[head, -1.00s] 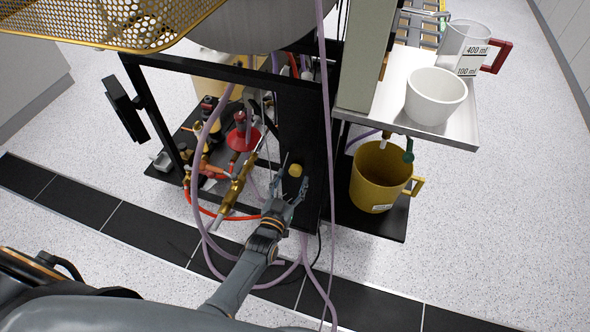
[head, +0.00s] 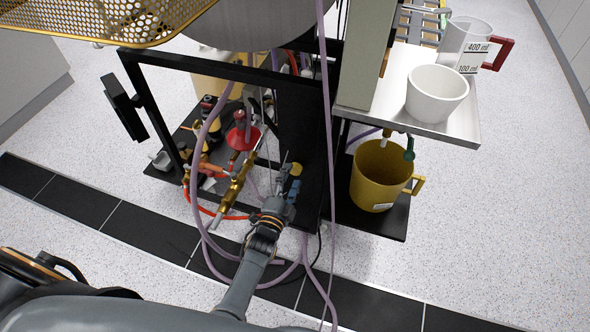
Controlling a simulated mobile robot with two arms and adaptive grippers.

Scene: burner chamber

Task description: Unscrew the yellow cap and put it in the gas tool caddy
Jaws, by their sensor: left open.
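The small round yellow cap (head: 296,169) sits on the front of the black upright panel (head: 308,125), low in the middle of the head view. My left gripper (head: 290,173) is open at the cap, with its fingertips close around it. One dark finger partly covers the cap, and I cannot tell if they touch. I cannot tell for sure which container is the gas tool caddy. A yellow pot (head: 372,184) with a side handle and a small label stands on a low black shelf to the right. My right gripper is not in view.
A brass torch-like tool (head: 236,185), red hoses and a red cone (head: 242,135) crowd the low left shelf. Purple hoses hang near my left arm. A white cup (head: 437,95) and a clear jug (head: 470,45) stand on the metal shelf above the pot.

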